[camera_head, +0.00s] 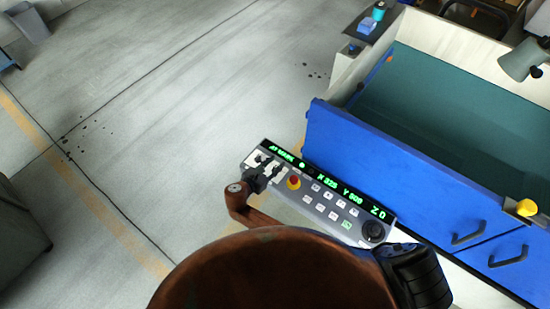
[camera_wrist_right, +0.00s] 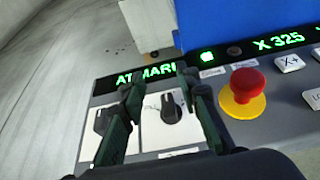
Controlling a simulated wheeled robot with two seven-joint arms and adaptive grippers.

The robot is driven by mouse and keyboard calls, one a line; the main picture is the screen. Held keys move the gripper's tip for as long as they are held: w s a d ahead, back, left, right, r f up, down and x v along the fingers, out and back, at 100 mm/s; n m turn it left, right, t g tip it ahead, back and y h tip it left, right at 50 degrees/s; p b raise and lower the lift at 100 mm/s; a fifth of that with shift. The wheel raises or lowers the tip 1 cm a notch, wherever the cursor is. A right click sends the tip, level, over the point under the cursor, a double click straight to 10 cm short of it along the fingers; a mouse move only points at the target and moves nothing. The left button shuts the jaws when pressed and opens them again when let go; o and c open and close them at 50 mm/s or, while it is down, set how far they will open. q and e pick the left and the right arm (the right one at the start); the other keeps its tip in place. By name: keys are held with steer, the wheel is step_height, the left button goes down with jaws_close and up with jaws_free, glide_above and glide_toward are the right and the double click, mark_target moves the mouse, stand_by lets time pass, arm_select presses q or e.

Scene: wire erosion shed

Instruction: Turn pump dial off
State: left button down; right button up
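Two black dials sit side by side on white plates at the left end of the control panel. In the right wrist view, the right-hand dial (camera_wrist_right: 171,110) shows between the fingers of my right gripper (camera_wrist_right: 160,82). The other dial (camera_wrist_right: 101,121) is left of the left finger and partly hidden by it. I cannot read which one is the pump dial. The fingers stand apart, with a visible gap beside the right-hand dial. In the head view my right gripper (camera_head: 262,172) covers most of the dials. My left gripper is not in view.
The control panel (camera_head: 318,209) carries a green display, a red stop button (camera_head: 294,182) on a yellow base right of the dials, several keys and a round black knob (camera_head: 373,231). A blue-fronted machine tank (camera_head: 400,165) stands behind.

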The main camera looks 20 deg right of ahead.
step_height(320, 180, up, 6)
steer(key=shift+r, duration=0.25)
stand_by(0.5)
